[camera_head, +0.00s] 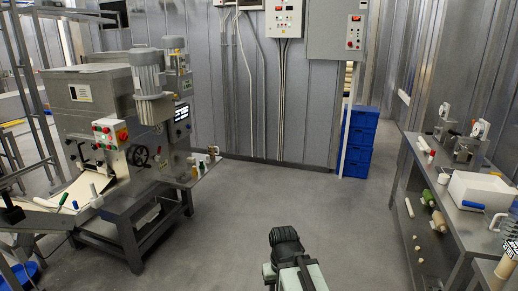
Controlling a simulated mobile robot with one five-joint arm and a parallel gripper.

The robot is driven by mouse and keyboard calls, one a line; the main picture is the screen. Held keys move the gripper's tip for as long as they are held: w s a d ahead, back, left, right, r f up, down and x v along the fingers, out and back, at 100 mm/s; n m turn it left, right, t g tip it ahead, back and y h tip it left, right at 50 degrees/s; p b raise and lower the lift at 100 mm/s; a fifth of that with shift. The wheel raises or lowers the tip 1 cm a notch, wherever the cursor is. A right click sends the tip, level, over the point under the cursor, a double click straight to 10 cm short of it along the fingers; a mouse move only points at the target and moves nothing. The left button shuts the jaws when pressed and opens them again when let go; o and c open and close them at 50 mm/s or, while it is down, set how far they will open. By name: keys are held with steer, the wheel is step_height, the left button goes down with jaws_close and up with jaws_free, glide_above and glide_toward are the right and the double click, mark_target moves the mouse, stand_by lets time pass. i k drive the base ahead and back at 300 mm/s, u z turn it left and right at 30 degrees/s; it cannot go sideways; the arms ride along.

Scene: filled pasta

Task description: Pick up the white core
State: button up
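A slim white cylinder (409,207), which may be the white core, lies at the left side of the metal workbench (462,214) on the right. Another white cylinder with a red end (423,146) lies near the back of the bench top; I cannot tell which of the two is the core. My gripper (285,238) shows at the bottom centre as a dark end on a pale arm, over the open floor. It is well left of the bench and touches neither cylinder. Its fingers are not clear enough to show whether it is open or shut.
A green roll (428,197) and a beige roll (439,221) are near the white cylinder. A white bin (481,191) stands on the bench. Blue crates (360,142) are stacked at the back. A large machine (100,120) fills the left. The middle floor is clear.

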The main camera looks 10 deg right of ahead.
mark_target(423, 144)
steer(key=z, duration=0.15)
steer(key=i, duration=2.15)
steer(key=z, duration=1)
steer(key=i, duration=1.35)
steer(key=z, duration=0.7)
steer(key=k, duration=0.65)
steer(key=z, duration=0.25)
steer(key=i, duration=0.65)
steer(key=u, duration=0.25)
steer(key=k, duration=0.8)
steer(key=z, duration=0.2)
steer(key=i, duration=0.8)
steer(key=u, duration=0.1)
